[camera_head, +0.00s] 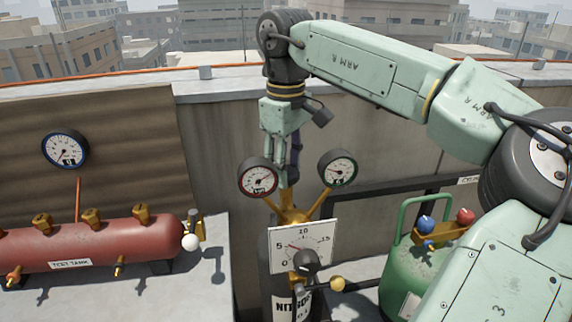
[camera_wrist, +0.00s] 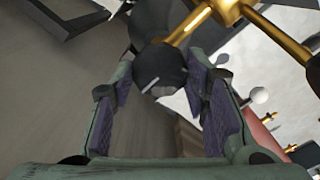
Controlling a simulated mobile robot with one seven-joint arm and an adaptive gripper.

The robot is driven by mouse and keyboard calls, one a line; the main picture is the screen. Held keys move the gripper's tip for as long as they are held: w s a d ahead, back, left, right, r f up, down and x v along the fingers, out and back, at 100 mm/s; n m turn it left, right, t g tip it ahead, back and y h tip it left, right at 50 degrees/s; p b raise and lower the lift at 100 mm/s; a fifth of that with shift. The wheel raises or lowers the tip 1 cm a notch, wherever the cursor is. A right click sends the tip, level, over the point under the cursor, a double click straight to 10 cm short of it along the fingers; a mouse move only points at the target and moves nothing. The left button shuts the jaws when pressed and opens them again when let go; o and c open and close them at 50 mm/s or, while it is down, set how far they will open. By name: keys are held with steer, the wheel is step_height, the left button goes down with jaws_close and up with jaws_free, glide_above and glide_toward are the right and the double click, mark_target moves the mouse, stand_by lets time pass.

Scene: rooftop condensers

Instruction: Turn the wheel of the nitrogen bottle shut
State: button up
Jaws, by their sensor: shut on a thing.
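The nitrogen bottle (camera_head: 278,285) stands upright at lower centre in the head view, partly hidden by a white scale plate (camera_head: 318,238). A brass fitting (camera_head: 293,214) on top carries a red-rimmed gauge (camera_head: 258,177) and a dark-rimmed gauge (camera_head: 338,167). My gripper (camera_head: 289,172) points down behind these gauges, its tips partly hidden. In the wrist view a dark rounded wheel (camera_wrist: 160,68) with a pale mark sits between the two fingers of my gripper (camera_wrist: 163,84). My gripper is shut on it. The wheel is not clearly visible in the head view.
A red test tank (camera_head: 95,240) with brass valves lies at left, below a wall gauge (camera_head: 65,149). A green cylinder (camera_head: 400,265) with blue and red knobs stands at right. A dark knob (camera_head: 305,262) sits before the scale plate. A parapet wall (camera_head: 215,130) runs behind.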

steer(key=o, duration=1.1)
steer(key=shift+o, duration=0.2)
steer(key=shift+r, duration=3.75)
